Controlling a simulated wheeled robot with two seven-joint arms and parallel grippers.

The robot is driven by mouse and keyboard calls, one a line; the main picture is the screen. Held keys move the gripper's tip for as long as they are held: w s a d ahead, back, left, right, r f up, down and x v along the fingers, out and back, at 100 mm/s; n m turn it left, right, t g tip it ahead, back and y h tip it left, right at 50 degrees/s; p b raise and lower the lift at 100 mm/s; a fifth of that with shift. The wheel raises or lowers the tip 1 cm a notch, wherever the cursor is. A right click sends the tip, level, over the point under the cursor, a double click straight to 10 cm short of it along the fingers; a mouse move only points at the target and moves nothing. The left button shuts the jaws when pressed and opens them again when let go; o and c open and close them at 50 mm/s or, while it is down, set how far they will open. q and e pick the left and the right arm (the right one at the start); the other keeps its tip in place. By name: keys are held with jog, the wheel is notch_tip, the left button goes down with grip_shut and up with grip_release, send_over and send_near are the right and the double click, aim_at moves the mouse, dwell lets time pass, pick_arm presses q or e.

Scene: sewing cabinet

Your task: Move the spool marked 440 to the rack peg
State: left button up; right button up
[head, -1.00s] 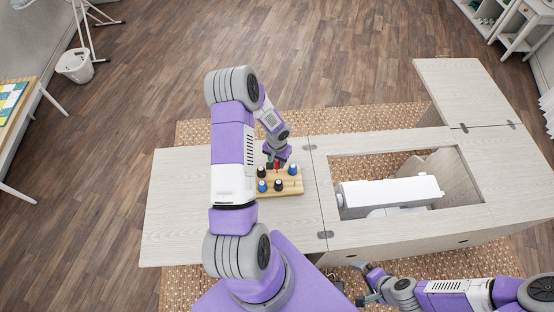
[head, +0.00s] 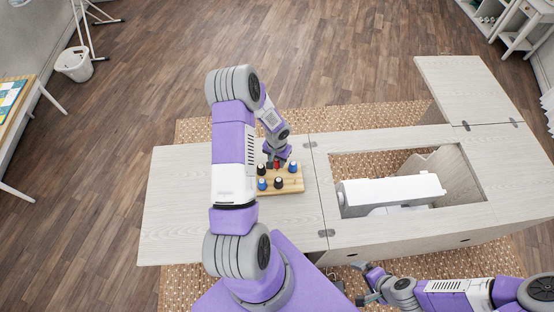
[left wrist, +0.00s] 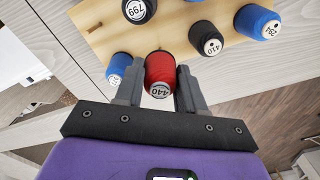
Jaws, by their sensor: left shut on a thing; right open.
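The red spool marked 440 (left wrist: 159,74) is between the two fingers of my left gripper (left wrist: 160,88) in the left wrist view. The left gripper is shut on it. In the head view the red spool (head: 276,164) shows just under the left gripper (head: 277,158), at the far side of the wooden rack (head: 292,187). I cannot tell whether the spool's base touches the rack. A bare peg (left wrist: 93,28) stands on the rack's board (left wrist: 105,40) in the left wrist view. My right gripper (head: 368,283) is open and empty at the cabinet's front.
Other spools stand on the rack: a black one marked 410 (left wrist: 206,39), a blue one (left wrist: 257,22), one marked 799 (left wrist: 138,10) and a blue one (left wrist: 118,67) close beside my left finger. A white sewing machine (head: 390,191) sits in the cabinet opening.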

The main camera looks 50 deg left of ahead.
pick_arm(q)
jog(key=shift+f+b, duration=1.5)
jog(key=o, duration=1.1)
notch_tip(320, 180, up, 8)
jog(key=shift+f+p, duration=0.2)
jog(key=shift+p, duration=0.1)
